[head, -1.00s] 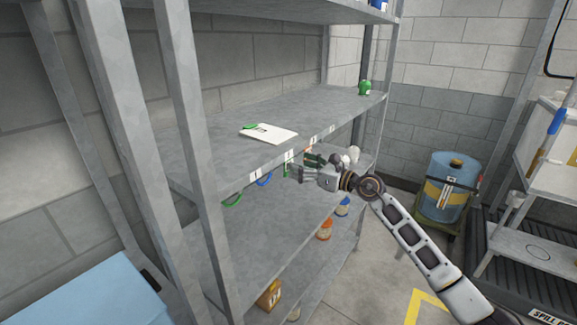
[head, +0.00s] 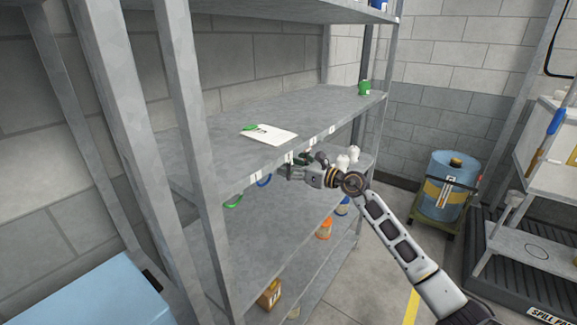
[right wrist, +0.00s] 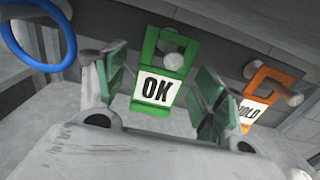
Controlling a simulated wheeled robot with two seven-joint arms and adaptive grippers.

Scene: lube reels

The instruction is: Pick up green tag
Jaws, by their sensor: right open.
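The green tag (right wrist: 160,88) hangs from a peg on the shelf edge and carries a white label reading OK. My right gripper (right wrist: 163,78) is open, with one finger to the left of the tag and one to the right. The tag shows between the fingers, not gripped; whether either finger touches it I cannot tell. In the head view the right gripper (head: 284,172) is at the front edge of the middle shelf and hides most of the tag. My left gripper is not in view.
An orange HOLD tag (right wrist: 263,95) hangs just right of the right finger. A blue ring (head: 264,181) and a green ring (head: 233,202) hang to the left. A white clipboard (head: 268,134) lies on the shelf (head: 210,150) above. A blue drum (head: 447,185) stands at right.

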